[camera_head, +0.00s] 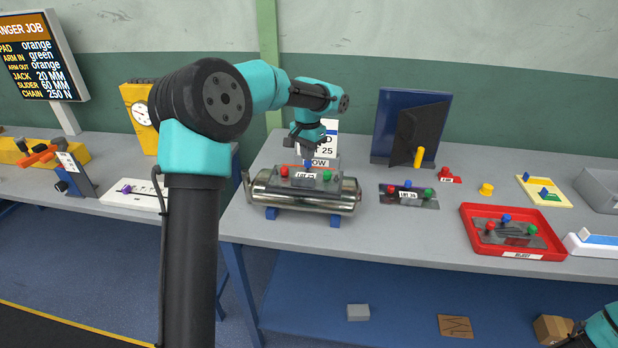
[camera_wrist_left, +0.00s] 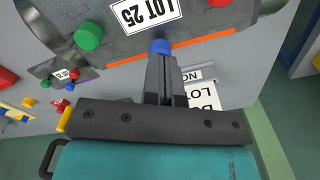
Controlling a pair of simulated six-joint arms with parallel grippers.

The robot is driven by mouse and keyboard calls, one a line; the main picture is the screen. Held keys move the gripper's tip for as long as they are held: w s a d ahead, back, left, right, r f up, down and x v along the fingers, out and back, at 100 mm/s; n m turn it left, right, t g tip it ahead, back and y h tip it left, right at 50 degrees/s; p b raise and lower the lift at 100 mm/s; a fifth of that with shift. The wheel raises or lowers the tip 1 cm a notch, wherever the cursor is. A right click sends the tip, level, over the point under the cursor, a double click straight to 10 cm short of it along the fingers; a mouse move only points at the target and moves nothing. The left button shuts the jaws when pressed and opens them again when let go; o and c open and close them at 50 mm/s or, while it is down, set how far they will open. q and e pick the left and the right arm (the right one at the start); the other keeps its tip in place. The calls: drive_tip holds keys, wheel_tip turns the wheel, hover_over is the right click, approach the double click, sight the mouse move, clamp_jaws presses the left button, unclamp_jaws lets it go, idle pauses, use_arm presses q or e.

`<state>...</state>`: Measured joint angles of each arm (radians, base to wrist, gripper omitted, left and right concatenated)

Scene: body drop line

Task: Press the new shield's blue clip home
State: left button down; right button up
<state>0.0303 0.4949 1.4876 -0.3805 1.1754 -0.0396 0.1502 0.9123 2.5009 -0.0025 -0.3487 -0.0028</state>
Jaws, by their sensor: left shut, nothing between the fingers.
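The shield (camera_head: 305,182) is a grey plate labelled LOT 25, lying on top of a shiny metal cylinder (camera_head: 345,197). It carries a red clip (camera_head: 284,171), a green clip (camera_head: 327,176) and a blue clip (camera_head: 308,165) at its far edge. In the left wrist view the blue clip (camera_wrist_left: 160,46) sits right at the tips of my left gripper (camera_wrist_left: 163,58). That gripper (camera_head: 308,153) is shut and empty, pointing down over the clip; tips and clip look to touch. How deep the clip sits is hard to tell. My right gripper does not show, only part of its arm.
Another plate with coloured clips (camera_head: 400,198) lies right of the cylinder. A red tray (camera_head: 466,222) holds a similar plate. A dark blue panel (camera_head: 385,110) and a sign stand behind. An orange strip (camera_wrist_left: 205,39) runs along the shield's far edge. Bare table lies in front.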

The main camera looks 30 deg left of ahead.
use_arm(q)
drive_tip(key=shift+f, duration=0.65)
idle(0.4)
drive_tip(key=c, duration=1.2)
unclamp_jaws()
drive_tip(key=shift+o, duration=0.2)
drive_tip(key=shift+r, duration=0.15)
drive_tip(key=shift+r, duration=2.9)
